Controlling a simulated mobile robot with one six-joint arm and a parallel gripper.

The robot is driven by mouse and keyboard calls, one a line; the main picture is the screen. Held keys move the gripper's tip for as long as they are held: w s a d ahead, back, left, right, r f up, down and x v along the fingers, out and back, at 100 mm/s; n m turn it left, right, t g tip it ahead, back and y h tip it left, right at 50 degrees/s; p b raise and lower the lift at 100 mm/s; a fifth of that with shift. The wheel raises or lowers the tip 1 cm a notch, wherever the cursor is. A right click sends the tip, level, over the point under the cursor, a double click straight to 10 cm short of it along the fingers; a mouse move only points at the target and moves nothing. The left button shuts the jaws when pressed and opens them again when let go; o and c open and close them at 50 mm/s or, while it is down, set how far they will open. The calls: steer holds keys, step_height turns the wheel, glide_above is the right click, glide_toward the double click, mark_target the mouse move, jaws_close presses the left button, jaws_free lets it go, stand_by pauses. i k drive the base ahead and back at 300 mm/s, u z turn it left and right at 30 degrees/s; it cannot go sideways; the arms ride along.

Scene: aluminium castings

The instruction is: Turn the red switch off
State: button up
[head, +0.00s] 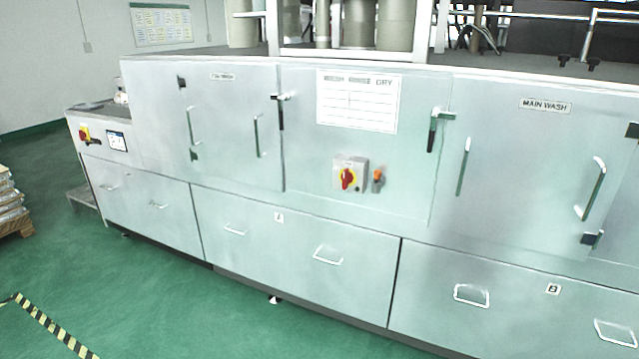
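A red rotary switch (347,179) on a yellow plate sits on a small grey box on the machine's middle panel, below the white DRY sheet. Its red handle looks roughly upright, slightly tilted; its exact setting is too small to read. A second red and yellow switch (84,133) is on the far left end of the machine, beside a small screen. My gripper is not in view.
The long grey washing machine (300,208) has doors, protruding handles and lower drawers. An orange-topped fitting (377,181) is right beside the switch box. Green floor (150,300) in front is open, with striped tape (50,325) at lower left. A stacked pallet (12,215) stands at the left edge.

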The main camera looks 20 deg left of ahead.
mark_target(346, 178)
steer(key=u, duration=0.2)
steer(key=k, duration=0.5)
steer(key=u, duration=0.9)
steer(key=k, duration=0.8)
steer(key=u, duration=0.4)
steer(key=i, duration=1.85)
steer(key=u, duration=0.65)
